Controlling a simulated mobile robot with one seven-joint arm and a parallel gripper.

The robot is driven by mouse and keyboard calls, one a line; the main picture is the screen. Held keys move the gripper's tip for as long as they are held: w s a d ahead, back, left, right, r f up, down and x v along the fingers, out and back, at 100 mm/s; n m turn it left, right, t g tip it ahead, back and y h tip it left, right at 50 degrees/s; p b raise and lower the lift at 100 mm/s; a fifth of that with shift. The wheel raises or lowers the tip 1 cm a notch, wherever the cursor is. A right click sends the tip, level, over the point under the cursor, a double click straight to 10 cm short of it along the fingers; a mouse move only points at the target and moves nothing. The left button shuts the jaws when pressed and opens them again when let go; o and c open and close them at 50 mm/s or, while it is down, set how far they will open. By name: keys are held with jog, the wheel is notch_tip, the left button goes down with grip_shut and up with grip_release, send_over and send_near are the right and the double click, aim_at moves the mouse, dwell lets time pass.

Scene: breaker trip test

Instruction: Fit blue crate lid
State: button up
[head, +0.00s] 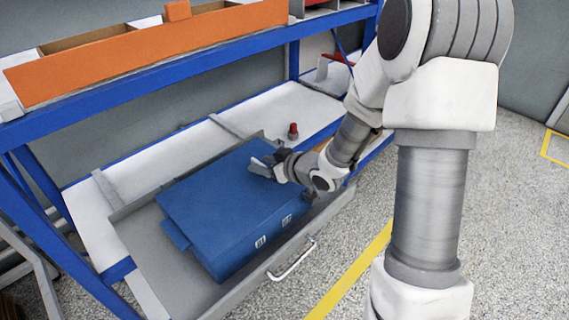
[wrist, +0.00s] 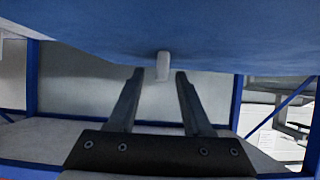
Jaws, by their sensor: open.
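A blue crate (head: 235,255) with small white labels on its front stands in a grey pulled-out tray. A flat blue lid (head: 215,200) covers its top, and a blue tab (head: 175,235) sticks out at the left side. I cannot tell whether the lid is fully seated. My gripper (head: 262,165) is at the far right part of the lid, low over it. In the wrist view my gripper (wrist: 156,78) is open, with the blue surface (wrist: 90,25) above the fingers in the picture. A small pale piece (wrist: 163,65) shows between the fingertips; I see no grip on it.
The grey tray (head: 150,255) has a metal handle (head: 292,262) at its front. A red-topped object (head: 293,131) stands on the white shelf behind. An orange bin (head: 150,55) sits on the blue-framed shelf above. The speckled floor at the right is clear.

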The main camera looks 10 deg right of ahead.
jog(key=b+v, duration=0.2)
jog(key=v, duration=1.4)
